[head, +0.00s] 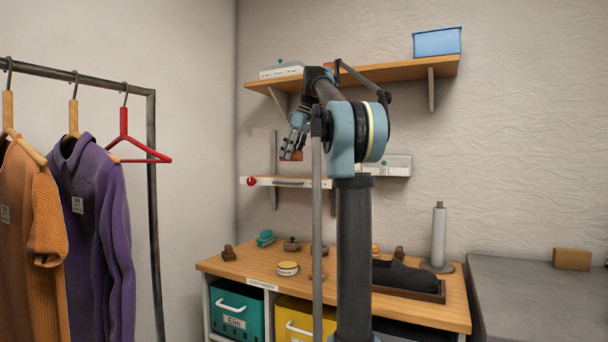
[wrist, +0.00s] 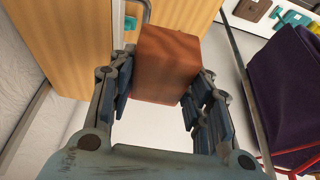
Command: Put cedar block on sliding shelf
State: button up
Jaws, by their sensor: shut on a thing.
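The cedar block (wrist: 168,62) is a reddish-brown block held between the fingers of my gripper (wrist: 160,95) in the wrist view. In the head view my gripper (head: 294,140) points down at the end of the raised arm, with the block (head: 291,156) small at its fingertips. They appear above a narrow white-fronted lower shelf (head: 262,182) with a handle, which seems to be the sliding shelf. My arm hides part of this shelf. I cannot tell whether the block touches anything below it.
A wooden upper shelf (head: 398,72) holds a blue bin (head: 437,42). A white box (head: 392,166) sits right of my arm. The bench (head: 220,262) below carries several small objects. A clothes rack (head: 154,190) with a purple sweater (head: 92,220) stands at left.

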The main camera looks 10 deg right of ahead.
jog(key=w+d, duration=0.2)
jog(key=w, duration=0.1)
jog(key=w+d+f, duration=0.1)
jog(key=w+d, duration=0.2)
jog(key=w, duration=0.1)
jog(key=w+d, duration=0.3)
jog(key=shift+w+f, duration=0.25)
jog(key=shift+f, duration=0.1)
jog(key=shift+w+f, duration=0.2)
jog(key=shift+f, duration=2.5)
jog(key=o, duration=1.1)
jog(key=shift+c, duration=0.2)
jog(key=shift+d+r, duration=0.1)
jog(key=v, duration=0.7)
jog(key=shift+r, duration=0.15)
jog(key=shift+s, duration=0.15)
